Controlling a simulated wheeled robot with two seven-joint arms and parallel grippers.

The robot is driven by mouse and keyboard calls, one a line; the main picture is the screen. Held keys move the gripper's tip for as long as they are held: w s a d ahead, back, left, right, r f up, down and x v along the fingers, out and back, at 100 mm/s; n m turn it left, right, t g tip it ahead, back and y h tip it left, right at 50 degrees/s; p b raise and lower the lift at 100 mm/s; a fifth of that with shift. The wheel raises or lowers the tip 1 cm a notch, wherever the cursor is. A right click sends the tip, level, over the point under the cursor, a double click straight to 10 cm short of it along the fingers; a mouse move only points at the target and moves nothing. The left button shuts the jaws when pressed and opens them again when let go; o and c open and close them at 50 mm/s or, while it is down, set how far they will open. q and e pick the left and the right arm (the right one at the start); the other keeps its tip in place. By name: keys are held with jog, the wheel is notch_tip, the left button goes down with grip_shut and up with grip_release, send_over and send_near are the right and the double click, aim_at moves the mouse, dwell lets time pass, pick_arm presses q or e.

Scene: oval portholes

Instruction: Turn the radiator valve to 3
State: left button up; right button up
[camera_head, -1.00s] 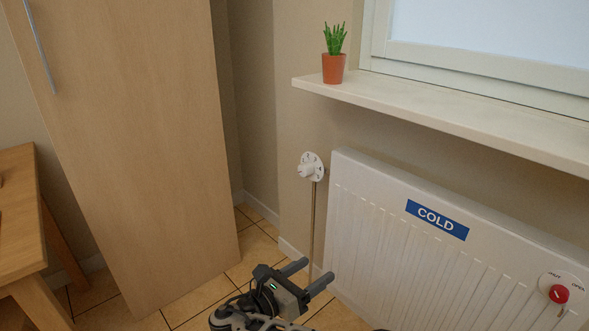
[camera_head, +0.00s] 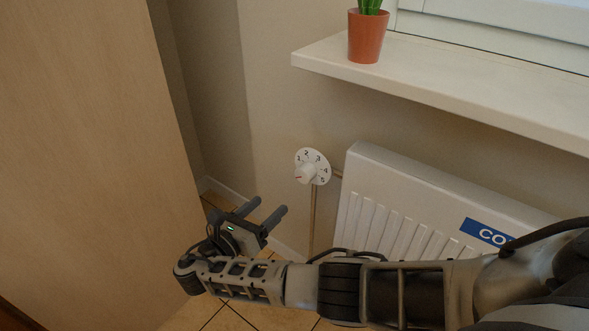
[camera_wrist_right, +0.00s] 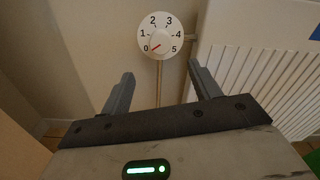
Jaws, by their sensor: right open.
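The radiator valve (camera_head: 308,170) is a white knob on a round white dial with black numbers, on a thin vertical pipe left of the radiator (camera_head: 395,205). In the right wrist view the valve (camera_wrist_right: 160,38) shows numbers 0 to 5, and its red mark points at 0. My right gripper (camera_head: 265,215) is open and empty, below and left of the valve and apart from it. In the right wrist view, the fingers of my right gripper (camera_wrist_right: 158,85) point toward the valve from below. My left gripper is not in view.
A window sill (camera_head: 440,85) with a potted plant (camera_head: 367,36) juts out above the valve. A tall wooden cabinet (camera_head: 90,130) stands on the left. A blue sign (camera_head: 487,233) on the radiator is partly hidden by my arm. Free wall lies left of the valve.

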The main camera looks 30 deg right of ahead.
aim_at(302, 177)
jog(key=b+x, duration=0.1)
jog(key=x, duration=1.2)
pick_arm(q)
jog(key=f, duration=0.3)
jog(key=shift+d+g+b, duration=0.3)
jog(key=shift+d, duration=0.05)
pick_arm(e)
jog(key=shift+w+d, duration=0.15)
jog(key=shift+d, duration=0.25)
jog(key=shift+r, duration=0.1)
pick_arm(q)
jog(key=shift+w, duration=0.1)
pick_arm(e)
jog(key=c, duration=1)
